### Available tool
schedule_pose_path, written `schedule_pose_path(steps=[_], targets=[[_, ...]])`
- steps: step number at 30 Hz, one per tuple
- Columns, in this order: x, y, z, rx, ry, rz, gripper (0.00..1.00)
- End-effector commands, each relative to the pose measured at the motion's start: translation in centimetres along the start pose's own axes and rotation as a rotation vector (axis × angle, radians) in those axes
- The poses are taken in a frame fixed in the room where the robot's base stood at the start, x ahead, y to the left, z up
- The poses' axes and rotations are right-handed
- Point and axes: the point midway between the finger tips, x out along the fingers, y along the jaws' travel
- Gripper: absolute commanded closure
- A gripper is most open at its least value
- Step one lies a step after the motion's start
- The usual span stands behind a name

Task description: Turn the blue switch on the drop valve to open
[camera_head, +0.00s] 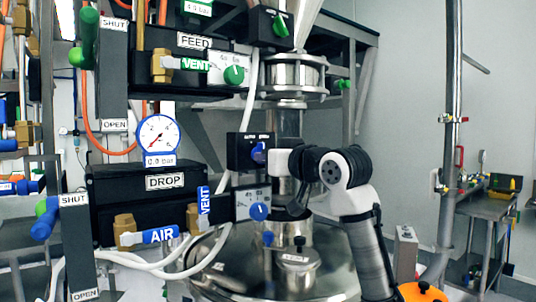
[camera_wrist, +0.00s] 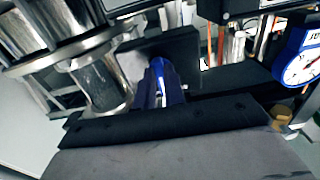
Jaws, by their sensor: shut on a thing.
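The blue switch (camera_head: 258,153) sits on a small black box (camera_head: 240,152) with a white label strip along its top, at the middle of the head view. In the wrist view the blue switch (camera_wrist: 159,82) stands straight ahead and shows a pale mark on its face. My gripper (camera_head: 272,156) reaches in from the right and is shut on the blue switch; its fingertips are mostly hidden. The black DROP box (camera_head: 130,205) is to the left, below a blue-rimmed gauge (camera_head: 158,136). The label's small wording is hard to read.
Below the switch is another blue knob (camera_head: 259,211), with blue VENT (camera_head: 204,200) and AIR (camera_head: 158,235) handles to the left. Steel pipework (camera_head: 287,122) stands behind my gripper, above a round metal lid (camera_head: 335,275). A white hose (camera_head: 250,95) hangs close by.

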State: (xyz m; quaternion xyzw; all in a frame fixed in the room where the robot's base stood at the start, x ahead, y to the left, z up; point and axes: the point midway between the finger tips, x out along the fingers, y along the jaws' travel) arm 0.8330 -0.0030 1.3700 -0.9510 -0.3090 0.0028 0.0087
Motion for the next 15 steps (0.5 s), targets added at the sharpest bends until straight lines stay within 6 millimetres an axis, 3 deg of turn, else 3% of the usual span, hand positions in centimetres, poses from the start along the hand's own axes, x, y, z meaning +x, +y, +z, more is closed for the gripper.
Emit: schedule_pose_path(steps=[15], targets=[[0.04,-0.20,-0.04,0.403,-0.003,-0.001,1.00]])
